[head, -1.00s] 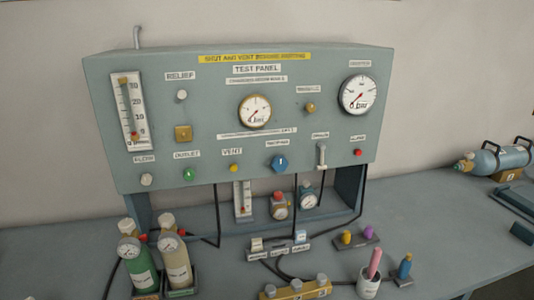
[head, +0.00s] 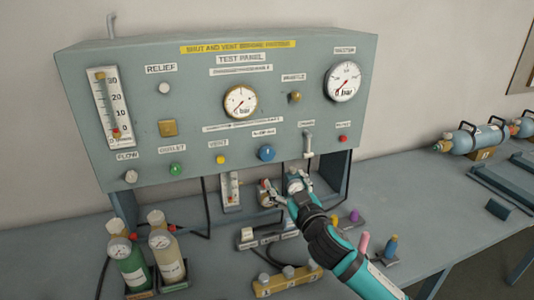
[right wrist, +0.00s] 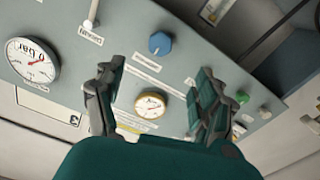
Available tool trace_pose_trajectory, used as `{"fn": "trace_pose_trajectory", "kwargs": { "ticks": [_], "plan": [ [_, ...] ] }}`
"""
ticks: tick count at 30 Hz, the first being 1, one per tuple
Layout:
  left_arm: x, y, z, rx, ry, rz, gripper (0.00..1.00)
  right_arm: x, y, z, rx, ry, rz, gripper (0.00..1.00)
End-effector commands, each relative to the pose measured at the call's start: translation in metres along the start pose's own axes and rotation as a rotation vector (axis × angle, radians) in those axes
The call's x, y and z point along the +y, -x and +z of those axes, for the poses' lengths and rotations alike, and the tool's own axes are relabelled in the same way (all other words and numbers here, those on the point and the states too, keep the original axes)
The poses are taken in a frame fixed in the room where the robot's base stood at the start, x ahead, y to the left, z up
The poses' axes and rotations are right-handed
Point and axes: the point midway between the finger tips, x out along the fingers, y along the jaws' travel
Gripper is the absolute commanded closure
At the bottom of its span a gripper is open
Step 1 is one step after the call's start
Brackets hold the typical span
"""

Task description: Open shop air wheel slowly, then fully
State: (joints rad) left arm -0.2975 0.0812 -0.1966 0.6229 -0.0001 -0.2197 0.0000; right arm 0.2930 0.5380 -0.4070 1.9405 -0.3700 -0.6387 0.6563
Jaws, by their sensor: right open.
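The grey test panel (head: 205,115) stands at the back of the bench. A blue round knob (head: 266,153) sits on its lower middle and also shows in the right wrist view (right wrist: 160,43); the label by it is too blurred to read as shop air. My right gripper (head: 286,189) is below the panel's lower edge, in front of the small gauges under it. Its fingers are spread and empty in the right wrist view (right wrist: 157,88), apart from the blue knob. The gripper partly hides the small gauges. My left gripper is not in view.
The panel carries a yellow-rimmed gauge (head: 240,102), a white gauge (head: 343,82), a lever (head: 308,145) and a green knob (head: 175,170). Green (head: 130,264) and tan (head: 166,257) bottles stand front left. A blue cylinder (head: 475,139) lies right. The right bench is partly clear.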

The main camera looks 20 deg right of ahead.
Motion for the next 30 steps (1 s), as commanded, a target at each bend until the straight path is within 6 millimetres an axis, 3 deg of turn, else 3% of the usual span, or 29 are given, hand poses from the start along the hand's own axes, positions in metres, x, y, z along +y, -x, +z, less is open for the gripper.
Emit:
{"fn": "trace_pose_trajectory", "kwargs": {
  "ticks": [18,24,30],
  "plan": [
    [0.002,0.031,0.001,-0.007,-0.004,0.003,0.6,0.001,-0.126,-0.002,-0.002,0.0,0.002,0.29],
    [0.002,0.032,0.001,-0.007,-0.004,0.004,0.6,0.0,-0.148,0.0,-0.002,-0.001,0.002,0.29],
    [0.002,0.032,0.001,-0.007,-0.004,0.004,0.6,0.0,-0.155,0.0,-0.001,0.0,0.001,0.29]
  ]
}}
